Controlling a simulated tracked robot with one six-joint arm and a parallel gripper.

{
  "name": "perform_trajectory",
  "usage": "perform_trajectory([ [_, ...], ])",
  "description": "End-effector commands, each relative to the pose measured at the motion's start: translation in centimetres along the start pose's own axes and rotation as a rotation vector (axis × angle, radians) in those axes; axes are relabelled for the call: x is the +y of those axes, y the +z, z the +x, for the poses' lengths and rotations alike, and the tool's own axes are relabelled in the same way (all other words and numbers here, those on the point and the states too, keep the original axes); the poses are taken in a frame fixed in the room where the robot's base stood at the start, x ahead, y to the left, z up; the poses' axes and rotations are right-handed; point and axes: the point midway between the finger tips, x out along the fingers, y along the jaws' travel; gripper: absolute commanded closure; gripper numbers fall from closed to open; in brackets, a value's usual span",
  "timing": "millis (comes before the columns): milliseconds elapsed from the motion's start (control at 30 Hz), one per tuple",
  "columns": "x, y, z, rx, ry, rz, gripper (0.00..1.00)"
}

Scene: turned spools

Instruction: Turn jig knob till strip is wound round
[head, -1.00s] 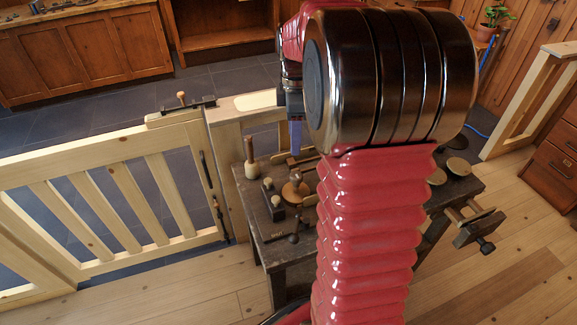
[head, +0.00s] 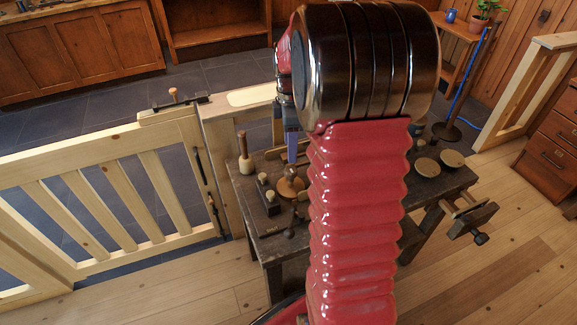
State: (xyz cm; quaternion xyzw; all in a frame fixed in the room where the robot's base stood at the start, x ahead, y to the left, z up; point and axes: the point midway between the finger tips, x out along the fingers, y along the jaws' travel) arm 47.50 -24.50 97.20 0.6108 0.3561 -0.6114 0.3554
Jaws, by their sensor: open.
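The jig (head: 290,188) is a round, orange-brown wooden piece with a small upright knob on top. It stands on the dark workbench (head: 272,247), just left of my red arm. My gripper (head: 292,158) points down with its bluish fingers right above the knob. It is open, and its tips look close to the knob or around it; I cannot tell which. The strip is too small to make out at this size. My arm hides the middle of the bench.
A wooden mallet (head: 244,155) stands left of the jig. A dark block with two pale knobs (head: 266,195) sits beside the jig. Round discs (head: 452,159) lie at the bench's right, above a vise (head: 470,220). A slatted gate (head: 120,205) stands left.

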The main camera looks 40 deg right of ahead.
Motion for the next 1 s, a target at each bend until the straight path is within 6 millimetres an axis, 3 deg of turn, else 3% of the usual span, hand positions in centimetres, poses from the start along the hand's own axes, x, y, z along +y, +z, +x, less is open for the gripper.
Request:
perform_trajectory([
  [500,0.0,0.0,7.6,0.000,-0.001,0.000,0.50],
  [933,0.0,-0.1,8.7,0.000,0.001,-0.001,0.50],
  [1000,0.0,-0.1,8.6,0.000,0.001,-0.001,0.53],
])
